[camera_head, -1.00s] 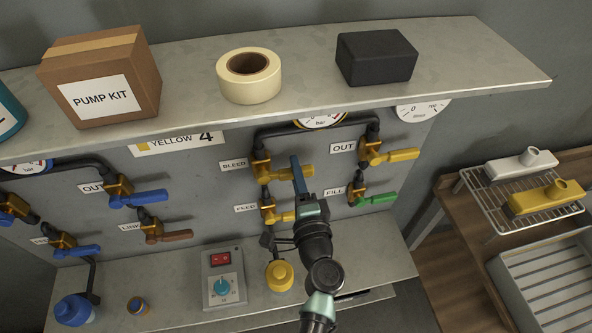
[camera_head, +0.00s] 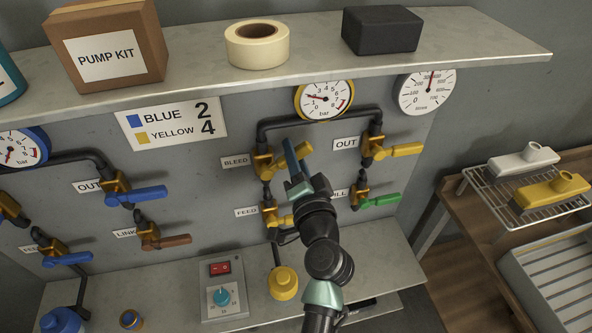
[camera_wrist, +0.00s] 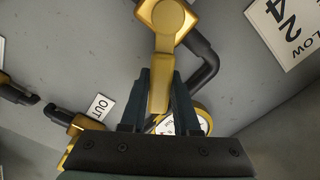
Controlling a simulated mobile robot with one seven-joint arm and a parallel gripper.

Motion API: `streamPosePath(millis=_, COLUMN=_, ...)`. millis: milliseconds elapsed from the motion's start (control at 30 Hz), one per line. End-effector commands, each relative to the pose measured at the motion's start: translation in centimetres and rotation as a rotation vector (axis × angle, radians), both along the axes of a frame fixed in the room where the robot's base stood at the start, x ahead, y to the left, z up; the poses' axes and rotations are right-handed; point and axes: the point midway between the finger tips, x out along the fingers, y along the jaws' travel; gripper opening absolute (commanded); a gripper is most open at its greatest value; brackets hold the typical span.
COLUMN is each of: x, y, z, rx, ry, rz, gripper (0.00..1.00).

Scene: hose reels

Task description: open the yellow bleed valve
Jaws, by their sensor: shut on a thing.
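The yellow bleed valve (camera_head: 263,162) is on the grey panel, right of the BLEED label (camera_head: 239,161). My gripper (camera_head: 292,160) is at its lever, which it largely hides in the head view. In the wrist view, the yellow lever (camera_wrist: 159,92) lies between the two dark fingers of my gripper (camera_wrist: 160,78), which are shut on it. The valve body (camera_wrist: 165,18) shows beyond the fingertips. The lever points from the body toward the gripper's palm.
The yellow OUT valve (camera_head: 400,150), green FILL lever (camera_head: 378,199) and yellow FEED valve (camera_head: 272,213) are close around my gripper. A dark pipe (camera_head: 318,115) runs above, under a yellow-rimmed gauge (camera_head: 324,99). The shelf (camera_head: 310,62) overhangs the panel.

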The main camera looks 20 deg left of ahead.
Motion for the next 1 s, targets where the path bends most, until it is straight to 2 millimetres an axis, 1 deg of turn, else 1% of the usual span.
streamPosePath(millis=600, x=-1.7, y=2.5, z=2.2, rx=-0.487, ry=-0.331, rz=0.002, gripper=0.0)
streamPosePath(millis=1000, x=-2.8, y=4.1, z=2.8, rx=-0.735, ry=-0.496, rz=0.002, gripper=0.0)
